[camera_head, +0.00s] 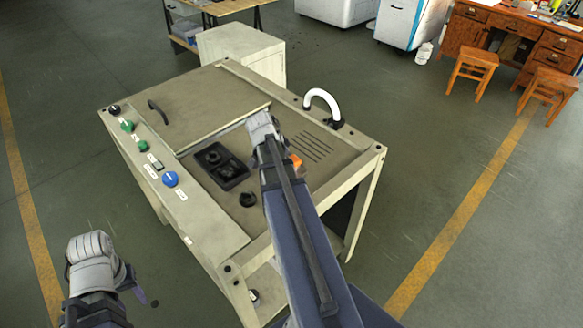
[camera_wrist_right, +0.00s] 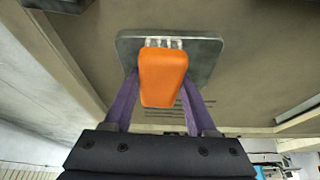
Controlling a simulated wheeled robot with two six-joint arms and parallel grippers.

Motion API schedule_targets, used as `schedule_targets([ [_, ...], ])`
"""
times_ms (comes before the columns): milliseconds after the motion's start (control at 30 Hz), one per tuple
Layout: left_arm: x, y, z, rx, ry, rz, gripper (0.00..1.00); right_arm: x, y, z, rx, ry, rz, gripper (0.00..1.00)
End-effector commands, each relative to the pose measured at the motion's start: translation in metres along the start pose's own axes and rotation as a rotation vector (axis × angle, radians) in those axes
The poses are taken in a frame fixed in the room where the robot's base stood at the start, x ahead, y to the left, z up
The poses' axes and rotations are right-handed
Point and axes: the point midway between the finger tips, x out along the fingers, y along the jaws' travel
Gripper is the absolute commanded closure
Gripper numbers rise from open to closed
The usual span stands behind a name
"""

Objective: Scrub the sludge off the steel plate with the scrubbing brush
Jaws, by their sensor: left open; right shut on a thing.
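The scrubbing brush (camera_wrist_right: 163,82) has an orange body and pale bristles, and it sits between the purple fingers of my right gripper (camera_wrist_right: 160,90), which is shut on it. The grey steel plate (camera_wrist_right: 205,52) lies on the machine top under the bristle end. I cannot tell whether the bristles touch it, and I make out no clear sludge on its visible part. In the head view a bit of the orange brush (camera_head: 296,160) shows beside my right arm, which hides the plate. My left gripper (camera_head: 138,290) is open at the lower left, away from the machine.
The beige machine (camera_head: 215,225) carries a hatch with a handle (camera_head: 158,112), coloured buttons, a black knob (camera_head: 247,199), a black fixture (camera_head: 220,165) and a white curved pipe (camera_head: 323,97). A cabinet (camera_head: 245,45) stands behind. The floor on both sides is free.

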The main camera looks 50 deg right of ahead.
Motion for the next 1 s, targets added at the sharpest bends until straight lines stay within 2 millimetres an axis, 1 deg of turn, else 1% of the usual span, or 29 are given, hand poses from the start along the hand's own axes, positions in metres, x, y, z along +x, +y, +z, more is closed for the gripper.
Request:
schedule_targets([
  [33, 0.001, 0.000, 0.000, 0.000, 0.000, 0.000, 0.50, 0.001, -0.007, 0.001, -0.001, -0.002, -0.004, 0.88],
  [367, 0.001, 0.000, 0.000, 0.000, 0.000, 0.000, 0.50, 0.001, -0.013, 0.002, -0.001, -0.003, -0.006, 0.88],
  [800, -0.001, 0.000, 0.000, 0.000, 0.000, 0.000, 0.50, -0.002, -0.048, 0.003, -0.001, -0.003, -0.007, 0.87],
  [1000, -0.001, 0.000, 0.000, 0.000, 0.000, 0.000, 0.50, -0.003, -0.050, 0.004, 0.000, -0.002, -0.006, 0.87],
])
